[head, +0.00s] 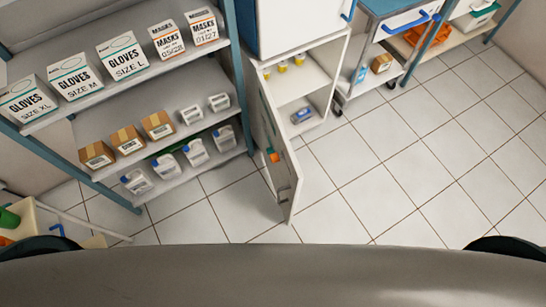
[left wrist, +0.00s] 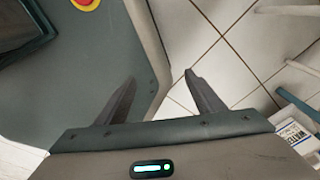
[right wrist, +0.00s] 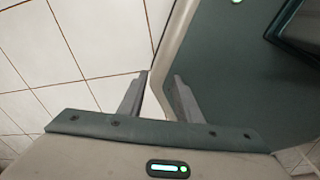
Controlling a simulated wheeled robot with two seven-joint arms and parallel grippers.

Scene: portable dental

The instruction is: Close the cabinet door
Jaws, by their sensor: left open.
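The cabinet door (head: 286,178) stands open in the head view, seen nearly edge-on and swung out from the left side of the white cabinet (head: 335,62). Neither gripper shows in the head view. My left gripper (left wrist: 160,76) is open and empty beside my own base, over the tiled floor. My right gripper (right wrist: 160,74) is open and empty, its fingers closer together, also beside my base. The door is in neither wrist view.
A shelf rack (head: 183,88) with glove, mask and other boxes and bottles stands left of the door. A wheeled cart (head: 385,55) stands right of the cabinet. A cream tray or table (head: 40,222) is at lower left. The tiled floor (head: 390,190) right of the door is clear.

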